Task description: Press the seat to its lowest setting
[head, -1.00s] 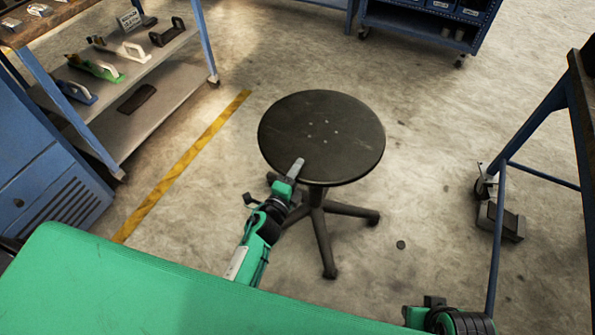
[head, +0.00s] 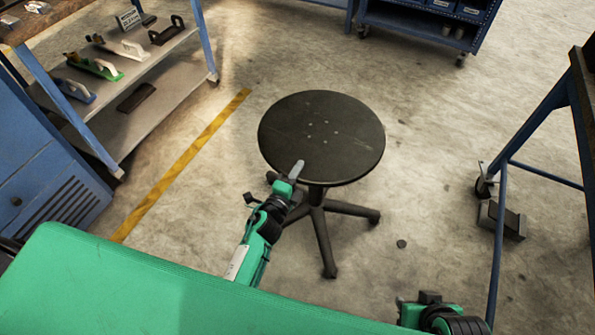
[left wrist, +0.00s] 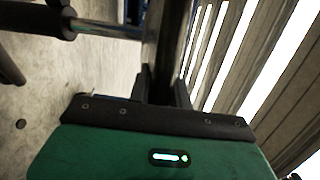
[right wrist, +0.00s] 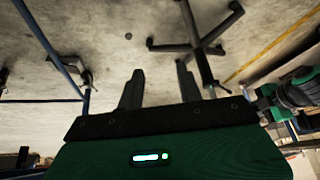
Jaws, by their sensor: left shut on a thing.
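The stool has a round black seat (head: 322,137) on a dark five-legged base (head: 322,225). My left gripper (head: 295,170) is at the near edge of the seat. In the left wrist view the seat (left wrist: 168,45) shows edge-on between the two fingers (left wrist: 162,88), and they are shut on its rim. The stool's shiny column (left wrist: 110,32) shows to the left there. My right gripper (right wrist: 160,85) is open and empty, low and away from the stool. In the head view it shows only partly at the bottom right.
A shelf rack (head: 150,75) with hand tools stands at the left beside a blue cabinet (head: 40,165). A blue trolley (head: 420,25) is at the back. A blue-legged table (head: 540,120) stands at the right. The floor around the stool is mostly clear.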

